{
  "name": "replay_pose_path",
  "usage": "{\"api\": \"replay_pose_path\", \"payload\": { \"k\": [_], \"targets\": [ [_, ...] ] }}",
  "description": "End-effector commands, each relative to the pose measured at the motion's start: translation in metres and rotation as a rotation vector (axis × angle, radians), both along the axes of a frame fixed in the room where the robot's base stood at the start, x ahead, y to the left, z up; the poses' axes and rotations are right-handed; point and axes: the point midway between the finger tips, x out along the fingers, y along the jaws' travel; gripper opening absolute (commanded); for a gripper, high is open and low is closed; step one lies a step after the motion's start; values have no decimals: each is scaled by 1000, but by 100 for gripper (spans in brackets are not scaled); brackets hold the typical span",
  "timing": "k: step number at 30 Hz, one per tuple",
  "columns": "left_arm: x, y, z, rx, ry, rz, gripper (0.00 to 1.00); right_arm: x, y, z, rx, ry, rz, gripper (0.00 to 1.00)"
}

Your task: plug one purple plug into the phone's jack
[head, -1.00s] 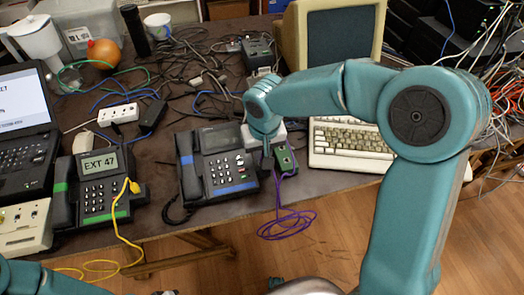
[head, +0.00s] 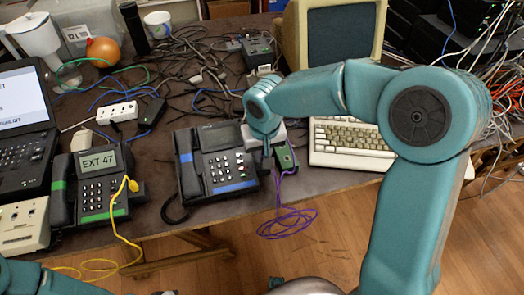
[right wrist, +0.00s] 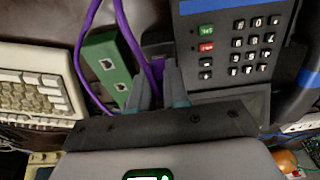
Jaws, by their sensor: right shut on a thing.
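A dark desk phone with blue stripes (head: 218,165) stands on the table; its keypad side shows in the right wrist view (right wrist: 235,45). My right gripper (right wrist: 158,74) is at this phone's edge, shut on a purple plug (right wrist: 157,64) that is mostly hidden between the fingers. Whether the plug is in a jack cannot be told. My left gripper is out of view.
A second phone with green stripes, labelled EXT 47 (head: 97,187), stands left, with a yellow cable (head: 120,222). A beige keyboard (head: 345,145) lies right of the green box. Laptop (head: 25,125), power strip (head: 117,112) and tangled cables crowd the table.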

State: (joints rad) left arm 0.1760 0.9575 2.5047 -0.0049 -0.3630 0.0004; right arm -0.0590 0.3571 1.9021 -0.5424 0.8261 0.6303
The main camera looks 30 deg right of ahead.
Motion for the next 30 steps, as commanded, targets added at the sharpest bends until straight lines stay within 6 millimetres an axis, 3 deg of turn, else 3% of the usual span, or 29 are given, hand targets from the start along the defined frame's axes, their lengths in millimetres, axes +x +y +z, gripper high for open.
{"api": "replay_pose_path", "payload": {
  "k": [21, 22, 24, 30],
  "targets": [
    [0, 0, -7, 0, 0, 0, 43, 0, 0, -7, 0, 0, 0, 0],
    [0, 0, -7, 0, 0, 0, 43, 0, 0, -6, 0, 0, 0, 22],
    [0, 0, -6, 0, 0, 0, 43, 0, 0, -6, 0, 0, 0, 45],
    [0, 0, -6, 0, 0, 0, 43, 0, 0, -6, 0, 0, 0, 45]
  ]
}}
